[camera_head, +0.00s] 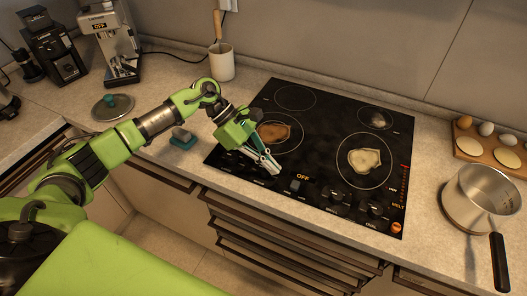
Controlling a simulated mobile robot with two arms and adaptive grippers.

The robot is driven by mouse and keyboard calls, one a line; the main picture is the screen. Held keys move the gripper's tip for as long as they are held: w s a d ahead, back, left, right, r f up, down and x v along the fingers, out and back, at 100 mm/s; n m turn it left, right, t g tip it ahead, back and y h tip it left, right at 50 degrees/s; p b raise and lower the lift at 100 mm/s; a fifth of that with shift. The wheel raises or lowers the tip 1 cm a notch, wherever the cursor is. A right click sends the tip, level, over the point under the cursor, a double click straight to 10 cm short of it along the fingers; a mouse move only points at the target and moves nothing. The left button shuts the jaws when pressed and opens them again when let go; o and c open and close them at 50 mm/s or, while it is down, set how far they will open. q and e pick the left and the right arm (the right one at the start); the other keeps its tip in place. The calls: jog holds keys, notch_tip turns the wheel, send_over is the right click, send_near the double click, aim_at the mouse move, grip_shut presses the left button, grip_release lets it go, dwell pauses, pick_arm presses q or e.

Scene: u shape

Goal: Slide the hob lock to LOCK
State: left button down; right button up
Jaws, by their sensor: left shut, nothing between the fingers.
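The black hob (318,139) is set in the counter, with a brown patch (274,132) on its left zone and a pale patch (364,159) on its right zone. An orange "OFF" (303,178) shows near the front edge, above a small dark slider-like part (296,187). I cannot read for sure which part is the hob lock. My left gripper (275,170) is shut and empty, with its fingertips over the front left of the hob, left of the "OFF" text. Whether they touch the surface is unclear. My right gripper is not in view.
A steel pot (481,198) stands at the right, its black handle jutting past the counter front. A board with eggs (487,147) is behind it. A teal sponge-like block (182,139) lies left of the hob. A utensil crock (221,63) stands behind my left arm.

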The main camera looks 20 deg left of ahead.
aim_at(293, 183)
pick_arm(q)
jog(key=p+x, duration=0.1)
jog(key=x, duration=0.3)
jog(key=shift+d+f, duration=0.1)
jog(key=shift+d+f, duration=0.1)
jog(key=shift+d+f+b, duration=0.15)
jog(key=shift+d+b, duration=0.55)
jog(key=shift+b, duration=0.05)
jog(key=shift+d, duration=0.35)
jog(key=shift+r, duration=0.25)
